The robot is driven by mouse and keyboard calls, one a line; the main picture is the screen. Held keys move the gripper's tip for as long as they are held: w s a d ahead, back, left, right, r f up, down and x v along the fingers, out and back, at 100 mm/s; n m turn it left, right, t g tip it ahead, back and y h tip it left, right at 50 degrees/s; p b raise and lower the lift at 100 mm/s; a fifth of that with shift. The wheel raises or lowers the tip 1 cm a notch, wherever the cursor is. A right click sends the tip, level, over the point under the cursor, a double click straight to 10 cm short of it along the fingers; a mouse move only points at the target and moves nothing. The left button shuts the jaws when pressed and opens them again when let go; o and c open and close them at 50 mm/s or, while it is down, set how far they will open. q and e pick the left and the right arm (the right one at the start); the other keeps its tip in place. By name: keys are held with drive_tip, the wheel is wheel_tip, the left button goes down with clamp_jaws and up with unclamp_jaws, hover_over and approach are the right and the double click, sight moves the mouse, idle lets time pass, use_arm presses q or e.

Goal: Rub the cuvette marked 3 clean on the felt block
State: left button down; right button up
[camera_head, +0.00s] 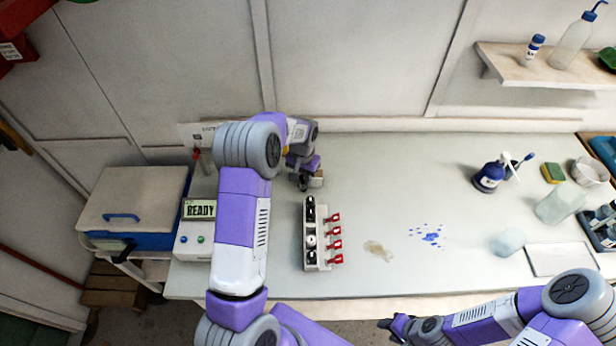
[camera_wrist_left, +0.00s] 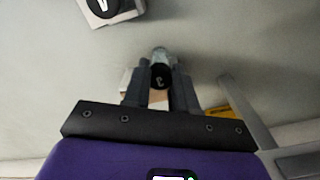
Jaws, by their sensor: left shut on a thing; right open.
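My left gripper (camera_head: 303,184) is shut on a cuvette with a dark cap (camera_wrist_left: 160,76). The cap carries a pale mark that looks like a 3. The cuvette sits between the fingertips in the left wrist view (camera_wrist_left: 160,88). A small pale tan block (camera_head: 317,179), likely the felt block, lies at the gripper, partly hidden by it. Its cream surface shows behind the fingers in the left wrist view (camera_wrist_left: 127,104). I cannot tell whether the cuvette touches it. My right gripper (camera_head: 394,326) is open and empty near the table's front edge.
A grey rack (camera_head: 310,263) with several capped places and red tabs stands in front of the left gripper. A device reading READY (camera_head: 199,210) is at left. A brownish puddle (camera_head: 378,250) and blue drops (camera_head: 430,235) mark the table. Bottles and sponge stand at right.

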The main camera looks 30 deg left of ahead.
use_arm(q)
drive_tip(key=shift+s+a, duration=0.15)
drive_tip(key=shift+a, duration=0.1)
drive_tip(key=shift+w+d, duration=0.5)
drive_tip(key=shift+d, duration=0.25)
drive_tip(key=shift+w+d, duration=0.45)
drive_tip(key=shift+d, duration=0.3)
drive_tip(key=shift+w+d, duration=0.5)
drive_tip(key=shift+d, duration=0.25)
drive_tip(key=shift+s+d+b, duration=0.15)
drive_tip(key=shift+s+d, duration=0.3)
drive_tip(key=shift+s, duration=0.35)
drive_tip(key=shift+s+d+b, duration=0.15)
drive_tip(key=shift+s+d, duration=0.3)
drive_tip(key=shift+s, duration=0.3)
wheel_tip(320, 180, up, 8)
drive_tip(key=p, duration=0.5)
